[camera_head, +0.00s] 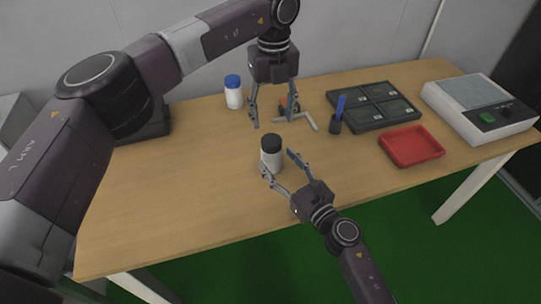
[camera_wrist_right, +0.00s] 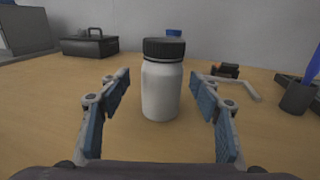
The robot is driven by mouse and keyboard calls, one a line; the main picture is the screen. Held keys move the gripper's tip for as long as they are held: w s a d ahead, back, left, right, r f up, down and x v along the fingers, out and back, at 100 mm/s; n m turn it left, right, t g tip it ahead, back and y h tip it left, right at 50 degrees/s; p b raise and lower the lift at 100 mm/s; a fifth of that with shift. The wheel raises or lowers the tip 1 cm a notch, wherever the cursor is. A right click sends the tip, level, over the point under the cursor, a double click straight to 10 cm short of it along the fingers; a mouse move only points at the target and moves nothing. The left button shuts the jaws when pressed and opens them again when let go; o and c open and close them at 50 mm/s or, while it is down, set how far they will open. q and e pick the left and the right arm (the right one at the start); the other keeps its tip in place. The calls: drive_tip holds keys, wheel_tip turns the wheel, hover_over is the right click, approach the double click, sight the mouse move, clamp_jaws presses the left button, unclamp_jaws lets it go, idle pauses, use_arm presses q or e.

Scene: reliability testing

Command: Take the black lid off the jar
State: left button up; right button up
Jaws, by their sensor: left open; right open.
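A white jar (camera_head: 271,158) stands upright on the wooden table near its middle, with a black lid (camera_head: 271,143) on top. In the right wrist view the jar (camera_wrist_right: 161,92) and its ribbed black lid (camera_wrist_right: 164,49) stand ahead, between the lines of the two fingers. My right gripper (camera_head: 277,162) is open at the jar's near side, its fingers spread around the lower body; contact cannot be told. It also shows in the right wrist view (camera_wrist_right: 161,100). My left gripper (camera_head: 273,122) is open and empty, pointing down above the jar's lid, slightly behind it in the picture.
A white jar with a blue lid (camera_head: 233,92) stands at the back. A grey angled tool (camera_head: 305,119), a dark cup with a blue pen (camera_head: 335,125), a dark compartment tray (camera_head: 363,122), a red tray (camera_head: 427,155) and a scale-like device (camera_head: 496,125) lie right. The front left table is clear.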

sight(276, 159)
drive_tip(key=shift+x, duration=2.4)
drive_tip(key=shift+f, duration=0.1)
clamp_jaws()
